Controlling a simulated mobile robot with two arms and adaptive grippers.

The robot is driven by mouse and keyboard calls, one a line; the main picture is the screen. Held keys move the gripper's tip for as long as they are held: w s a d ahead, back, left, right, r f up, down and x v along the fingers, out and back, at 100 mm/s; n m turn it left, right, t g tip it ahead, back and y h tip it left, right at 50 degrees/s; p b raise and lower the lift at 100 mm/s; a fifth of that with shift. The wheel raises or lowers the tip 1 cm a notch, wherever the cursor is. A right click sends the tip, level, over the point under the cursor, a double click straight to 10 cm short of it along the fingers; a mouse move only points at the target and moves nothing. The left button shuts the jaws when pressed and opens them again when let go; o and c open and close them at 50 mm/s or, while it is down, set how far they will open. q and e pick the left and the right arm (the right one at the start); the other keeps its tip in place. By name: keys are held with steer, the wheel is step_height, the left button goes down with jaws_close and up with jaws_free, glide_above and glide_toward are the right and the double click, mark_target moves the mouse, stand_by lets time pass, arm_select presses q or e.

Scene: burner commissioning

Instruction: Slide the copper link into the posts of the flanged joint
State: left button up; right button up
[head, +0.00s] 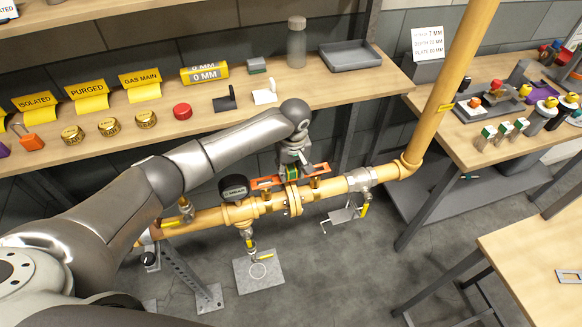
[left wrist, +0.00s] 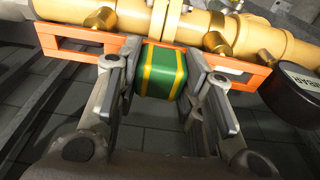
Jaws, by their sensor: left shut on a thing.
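The copper link is an orange bar with slotted ends (head: 262,183) and a green-and-yellow middle grip (left wrist: 161,72). My left gripper (head: 292,174) is shut on that grip, one finger on each side. The link runs along the far side of the yellow pipe, by the flanged joint (head: 293,199). Brass posts stick out of the pipe on both sides of the flanges, a left post (head: 267,201) and a right post (head: 315,187). In the left wrist view the link (left wrist: 75,40) lies close alongside the pipe and posts; whether it touches them I cannot tell. My right gripper is not in view.
A black gauge (head: 234,188) stands on the pipe left of the joint. A yellow riser (head: 440,95) rises at the right. A shelf (head: 290,97) with yellow signs, brass tags and a red button is behind. Another workbench (head: 450,125) stands at the right.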

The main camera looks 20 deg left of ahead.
arm_select(q)
steer(key=shift+f, duration=0.4)
steer(key=shift+f+b, duration=0.6)
steer(key=shift+f, duration=0.75)
steer(key=o, duration=1.2)
